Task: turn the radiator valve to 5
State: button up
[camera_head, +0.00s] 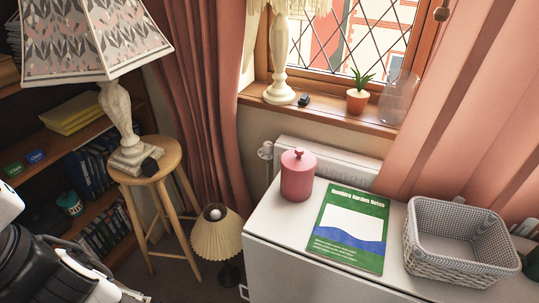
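The radiator valve (265,152) is a small pale knob at the left end of the white radiator (330,158), under the window sill. A pipe runs down below it. It stands just behind and left of the pink lidded jar (298,178). Its markings are too small to read, so its setting cannot be told. Part of my arm and gripper (128,293) shows at the lower left corner, far from the valve. The fingertips are not clearly visible, and I see nothing held.
A white table (310,275) bears the jar, a green magazine (350,205) and a wicker basket (460,270). A pleated lamp (215,237) stands left of the table, near a wooden stool (170,158) with a large lamp (118,115). A pink curtain (205,90) hangs left of the valve.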

aim_at(268, 146)
jog(key=i+j+z, duration=0.25)
jog(key=i+j, duration=0.5)
jog(key=i, duration=0.05)
